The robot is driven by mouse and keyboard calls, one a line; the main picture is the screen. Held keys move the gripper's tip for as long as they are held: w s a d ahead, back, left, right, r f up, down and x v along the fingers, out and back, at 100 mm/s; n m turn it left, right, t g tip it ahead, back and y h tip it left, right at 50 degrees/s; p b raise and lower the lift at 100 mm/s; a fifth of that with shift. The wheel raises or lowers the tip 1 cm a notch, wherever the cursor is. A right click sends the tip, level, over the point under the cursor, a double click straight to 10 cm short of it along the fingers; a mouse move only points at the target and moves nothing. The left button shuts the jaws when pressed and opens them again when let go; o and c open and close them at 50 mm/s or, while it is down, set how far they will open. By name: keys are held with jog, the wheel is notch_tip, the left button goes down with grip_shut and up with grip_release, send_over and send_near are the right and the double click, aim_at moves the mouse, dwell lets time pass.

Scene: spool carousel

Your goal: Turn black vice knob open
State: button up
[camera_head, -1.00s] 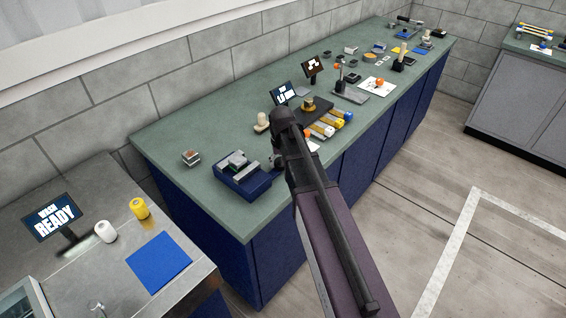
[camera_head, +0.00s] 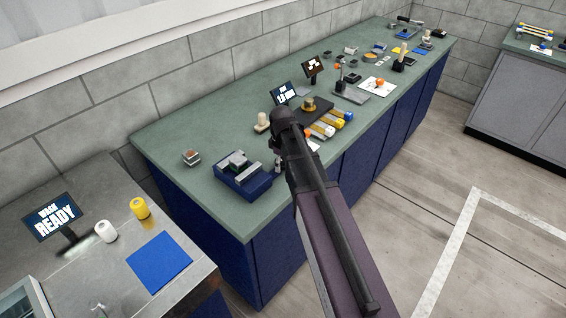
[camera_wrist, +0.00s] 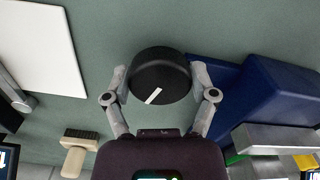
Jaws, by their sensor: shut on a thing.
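The black vice knob (camera_wrist: 160,78) shows in the wrist view as a round black disc with a white line on its face. My gripper (camera_wrist: 159,82) has one finger on each side of it and is shut on it. The line slants, lower at its left end. The blue vice (camera_wrist: 237,90) stands to the right of the knob, with a grey metal jaw (camera_wrist: 275,138). In the head view the vice (camera_head: 245,184) sits at the near end of the green bench, and my arm largely hides the knob.
A small block (camera_head: 191,158) lies left of the vice on the green bench (camera_head: 170,130). A beige-topped piece (camera_head: 262,121) and a screen (camera_head: 284,93) stand behind my gripper. In the wrist view, a white plate (camera_wrist: 42,45) lies at left and a brush-like piece (camera_wrist: 76,150) below.

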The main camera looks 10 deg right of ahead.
jog(key=n, duration=0.3)
jog(key=shift+d+n, duration=0.15)
jog(key=shift+n, duration=0.15)
dwell(0.4)
jog(key=o, duration=1)
jog(key=shift+o, duration=0.2)
